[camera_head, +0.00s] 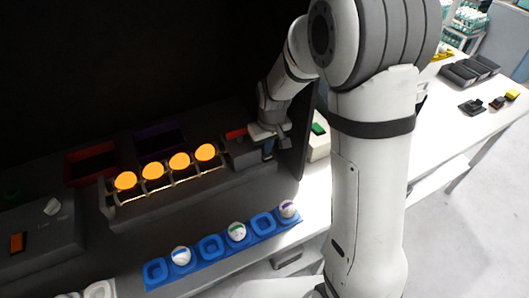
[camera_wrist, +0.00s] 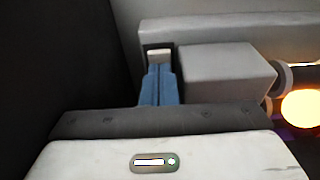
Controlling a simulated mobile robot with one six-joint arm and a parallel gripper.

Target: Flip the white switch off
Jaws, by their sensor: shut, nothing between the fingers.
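My gripper (camera_head: 268,147) is at the right end of the lit egg rack, inside the dark booth. In the wrist view its blue fingers (camera_wrist: 159,70) are shut, with nothing between them. A small pale switch (camera_wrist: 159,54) sits in a dark recess of a grey housing just beyond the fingertips. The fingers cover its lower part. I cannot tell whether they touch it or which way it is tipped. In the head view this switch is hidden behind my gripper.
The egg rack (camera_head: 150,198) holds several glowing eggs left of my gripper. A grey block (camera_wrist: 225,72) stands close right of the fingers. A dark wall rises on their left in the wrist view. A blue tray (camera_head: 157,274) with several eggs lies in front.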

